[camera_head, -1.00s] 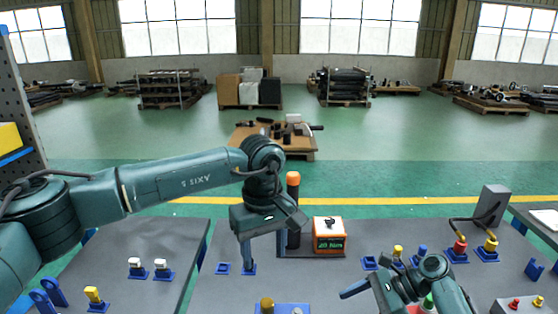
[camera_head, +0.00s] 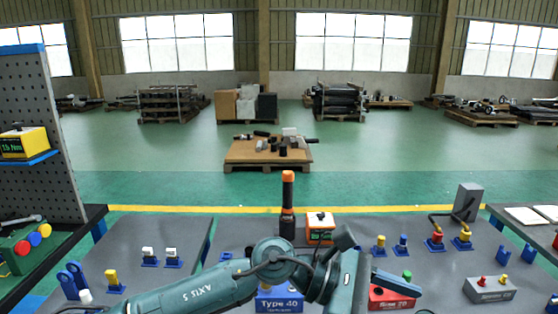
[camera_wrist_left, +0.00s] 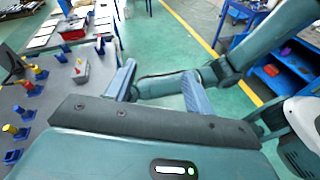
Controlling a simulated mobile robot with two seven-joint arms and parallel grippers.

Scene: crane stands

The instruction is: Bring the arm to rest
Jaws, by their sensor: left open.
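My left arm (camera_head: 190,292) comes in low from the left in the head view and is bent across the front of the middle table. Its left gripper (camera_head: 378,262) is at the right end of the arm, above the table near the red box. In the left wrist view the left gripper (camera_wrist_left: 158,88) shows two blue-grey fingers spread apart with nothing held between them. Beyond them is my other arm (camera_wrist_left: 225,70), with its links crossing from the upper right toward the middle. I cannot make out its gripper, and it is out of the head view.
A blue Type 40 box (camera_head: 279,301) and a red box (camera_head: 393,297) stand close to my left arm. Behind are an orange box (camera_head: 320,226) and a black post with an orange top (camera_head: 288,204). A pegboard (camera_head: 38,130) rises at left.

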